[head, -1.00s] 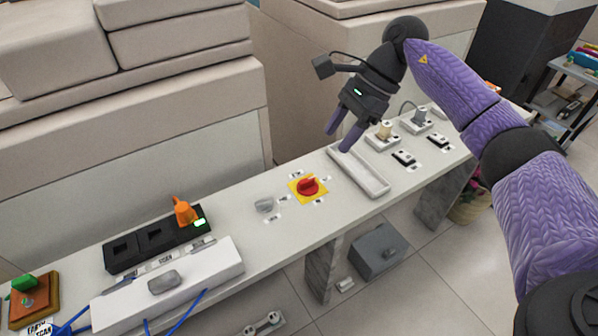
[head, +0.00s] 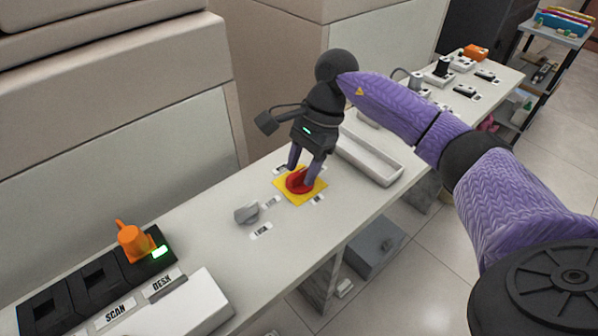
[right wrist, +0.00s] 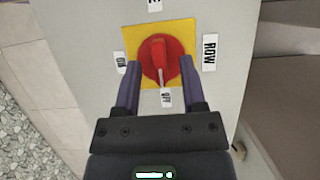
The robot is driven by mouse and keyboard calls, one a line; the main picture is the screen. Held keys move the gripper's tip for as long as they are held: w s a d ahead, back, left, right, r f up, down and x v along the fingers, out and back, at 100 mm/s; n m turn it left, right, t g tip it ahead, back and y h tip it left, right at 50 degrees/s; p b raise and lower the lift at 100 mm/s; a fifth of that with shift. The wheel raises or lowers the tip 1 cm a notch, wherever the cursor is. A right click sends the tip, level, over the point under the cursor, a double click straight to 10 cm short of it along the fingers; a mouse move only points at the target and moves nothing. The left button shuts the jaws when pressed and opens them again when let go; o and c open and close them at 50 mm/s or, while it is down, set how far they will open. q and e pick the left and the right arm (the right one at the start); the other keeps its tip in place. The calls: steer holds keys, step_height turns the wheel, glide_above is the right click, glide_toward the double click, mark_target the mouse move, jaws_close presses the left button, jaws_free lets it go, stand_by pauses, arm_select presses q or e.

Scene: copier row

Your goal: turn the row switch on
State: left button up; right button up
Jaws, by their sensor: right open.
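The row switch is a red rotary knob (head: 296,183) on a yellow square plate on the counter. In the right wrist view the red knob (right wrist: 160,58) has a raised grip bar lying roughly along the picture's vertical, its lower end toward the "OFF" label (right wrist: 166,97). The "ON" label (right wrist: 121,63) is left of the plate and the "ROW" label (right wrist: 210,53) right of it. My right gripper (head: 300,174) is open, pointing down, with its purple fingers on either side of the knob. Contact with it cannot be told. My left gripper is out of view.
A small grey knob (head: 246,213) sits to the left on the counter. A white tray (head: 372,163) lies just right of the switch. An orange piece (head: 132,240) stands in a black block at lower left. Large beige machines rise behind the counter.

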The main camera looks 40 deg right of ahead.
steer(key=shift+a+f, duration=0.1)
steer(key=shift+f, duration=0.2)
steer(key=shift+c, duration=0.4)
jaws_close()
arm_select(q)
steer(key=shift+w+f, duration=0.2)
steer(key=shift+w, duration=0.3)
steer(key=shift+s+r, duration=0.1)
